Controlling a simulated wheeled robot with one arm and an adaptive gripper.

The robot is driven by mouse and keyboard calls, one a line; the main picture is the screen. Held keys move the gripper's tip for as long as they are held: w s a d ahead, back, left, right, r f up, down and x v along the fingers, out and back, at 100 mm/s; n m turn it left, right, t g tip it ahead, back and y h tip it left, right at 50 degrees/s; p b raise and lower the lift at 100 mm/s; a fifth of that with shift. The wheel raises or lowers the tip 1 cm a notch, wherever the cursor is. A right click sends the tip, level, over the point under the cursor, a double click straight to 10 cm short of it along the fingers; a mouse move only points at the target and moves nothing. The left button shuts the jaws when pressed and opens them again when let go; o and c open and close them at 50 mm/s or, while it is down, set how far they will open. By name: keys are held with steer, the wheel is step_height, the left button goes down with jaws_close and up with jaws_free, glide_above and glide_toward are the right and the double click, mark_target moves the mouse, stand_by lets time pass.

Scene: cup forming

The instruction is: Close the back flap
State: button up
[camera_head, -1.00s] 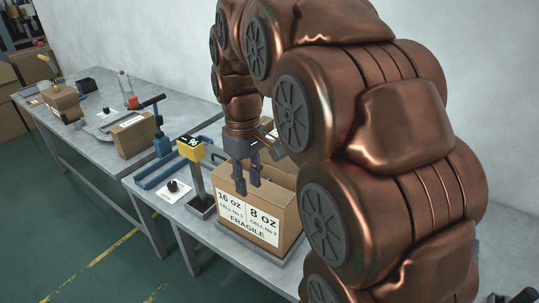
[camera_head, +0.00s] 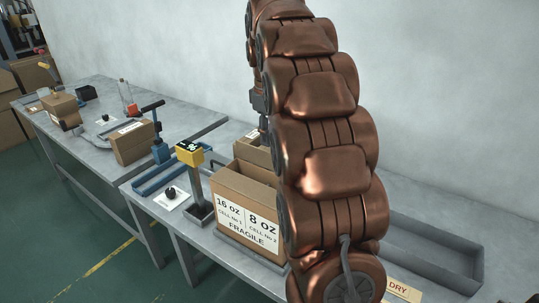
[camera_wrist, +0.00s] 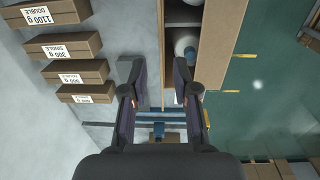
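The open carton (camera_head: 228,190) stands on a grey base on the table, with "16 OZ", "8 OZ" and "FRAGILE" labels on its front. In the wrist view I look down into the carton (camera_wrist: 215,50); white round items (camera_wrist: 186,46) lie in its divided cells. A thin brown edge (camera_wrist: 161,55) runs along its left side; I cannot tell whether this is the back flap seen edge-on. My gripper (camera_wrist: 158,78) is open and empty, its right finger close to the carton's near end.
Several labelled cardboard boxes (camera_wrist: 72,50) stand in a row left of the carton in the wrist view. A yellow-headed display post (camera_head: 190,153) stands left of the carton in the head view. A grey tray (camera_head: 430,250) lies to the right.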

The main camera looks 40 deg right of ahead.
mark_target(270, 155)
steer(key=shift+d+f+p, duration=0.1)
steer(key=shift+f+p, duration=0.85)
steer(key=shift+f, duration=2.45)
jaws_close()
